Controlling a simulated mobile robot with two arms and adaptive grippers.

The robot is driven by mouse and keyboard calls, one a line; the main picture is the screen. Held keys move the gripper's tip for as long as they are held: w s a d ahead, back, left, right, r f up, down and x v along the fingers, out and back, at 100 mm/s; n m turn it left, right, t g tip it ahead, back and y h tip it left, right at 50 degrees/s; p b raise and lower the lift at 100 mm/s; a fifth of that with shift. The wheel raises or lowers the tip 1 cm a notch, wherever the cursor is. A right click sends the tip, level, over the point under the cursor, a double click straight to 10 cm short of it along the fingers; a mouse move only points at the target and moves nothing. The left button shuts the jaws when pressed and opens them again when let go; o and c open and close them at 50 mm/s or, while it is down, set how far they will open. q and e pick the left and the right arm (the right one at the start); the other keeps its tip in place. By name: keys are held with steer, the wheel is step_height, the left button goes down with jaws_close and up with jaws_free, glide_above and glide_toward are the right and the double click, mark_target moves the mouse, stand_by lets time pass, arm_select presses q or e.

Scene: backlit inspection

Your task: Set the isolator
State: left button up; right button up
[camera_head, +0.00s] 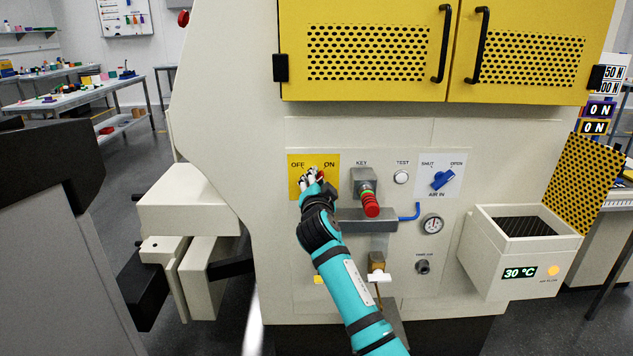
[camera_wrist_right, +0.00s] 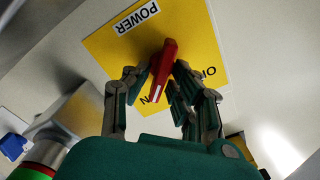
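The isolator is a yellow plate (camera_head: 332,188) marked OFF at left and ON at right, with a red handle (camera_head: 321,176) on it. In the right wrist view the handle (camera_wrist_right: 163,68) points toward the ON mark and the plate (camera_wrist_right: 110,48) shows its POWER label upside down. My right gripper (camera_head: 311,181) is at the handle, with its fingers (camera_wrist_right: 163,75) close against both sides of it. The fingers cover part of the handle in the head view. My left gripper is not in view.
Right of the plate are a key switch (camera_head: 363,183) with red tags (camera_head: 370,205), a TEST button (camera_head: 401,177) and a blue AIR IN valve (camera_head: 443,179). A grey box (camera_head: 365,221) projects below the key. A cream bin (camera_head: 487,262) protrudes at right.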

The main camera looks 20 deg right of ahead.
jaws_close()
steer(key=shift+n, duration=0.6)
steer(key=n+p, duration=0.1)
steer(key=n, duration=0.3)
steer(key=n+p, duration=0.2)
steer(key=n, duration=0.1)
steer(key=shift+w+a+r+n, duration=0.1)
steer(key=shift+a+r+n, duration=0.1)
steer(key=shift+n, duration=0.2)
steer(key=n, duration=0.2)
steer(key=n+p, duration=0.1)
steer(key=n, duration=0.2)
steer(key=n+p, duration=0.1)
steer(key=n, duration=0.1)
steer(key=shift+a, duration=0.25)
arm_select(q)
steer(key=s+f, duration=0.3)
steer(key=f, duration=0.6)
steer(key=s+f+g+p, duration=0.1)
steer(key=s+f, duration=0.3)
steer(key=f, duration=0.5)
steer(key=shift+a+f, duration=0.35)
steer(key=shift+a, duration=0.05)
arm_select(e)
steer(key=shift+f+n, duration=0.15)
steer(key=shift+n, duration=0.95)
